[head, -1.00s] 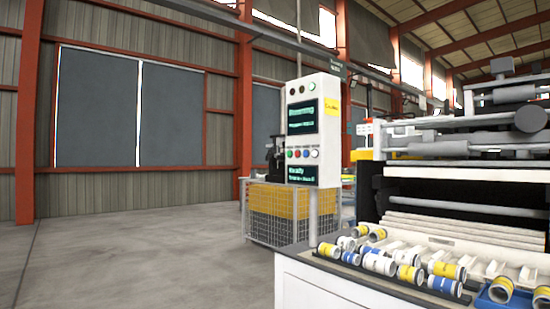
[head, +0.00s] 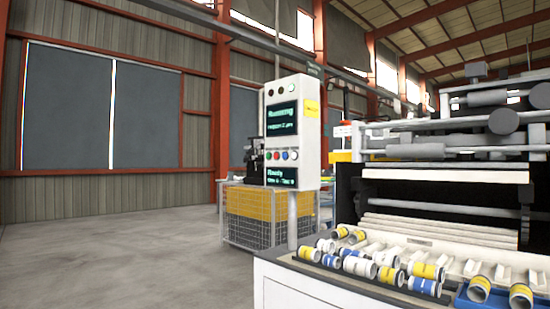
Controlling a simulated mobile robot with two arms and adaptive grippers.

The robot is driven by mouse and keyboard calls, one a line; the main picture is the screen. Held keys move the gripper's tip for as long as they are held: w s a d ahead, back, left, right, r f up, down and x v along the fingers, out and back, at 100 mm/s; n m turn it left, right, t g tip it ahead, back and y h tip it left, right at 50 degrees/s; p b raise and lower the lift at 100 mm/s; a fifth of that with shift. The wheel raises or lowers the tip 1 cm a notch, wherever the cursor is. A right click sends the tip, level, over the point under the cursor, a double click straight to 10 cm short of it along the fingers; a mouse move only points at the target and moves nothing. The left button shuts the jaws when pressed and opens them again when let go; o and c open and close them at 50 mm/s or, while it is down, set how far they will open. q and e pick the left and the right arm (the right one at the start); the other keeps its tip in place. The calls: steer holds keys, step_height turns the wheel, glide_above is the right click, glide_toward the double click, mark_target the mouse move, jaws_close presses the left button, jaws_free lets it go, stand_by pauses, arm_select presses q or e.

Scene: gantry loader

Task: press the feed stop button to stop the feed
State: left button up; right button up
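A white control panel (head: 309,142) stands on a post at the near left end of the machine. Its upper screen (head: 281,117) reads "Running" with a smaller line below. A row of small buttons sits under that screen: a green one (head: 268,155), a red one (head: 276,155), a blue one (head: 284,155) and a white one (head: 293,155). Their labels are too small to read, so I cannot tell which is the feed stop. A lower screen (head: 282,177) reads "Ready". Neither of my grippers is in the head view.
A machine with rollers (head: 445,175) fills the right side. A white bench (head: 300,287) in front of it carries several yellow, blue and white rolls and a blue tray (head: 465,303). A wire mesh crate (head: 250,232) stands behind the panel. The floor (head: 130,260) at left is clear.

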jaws_close()
stand_by(1.1)
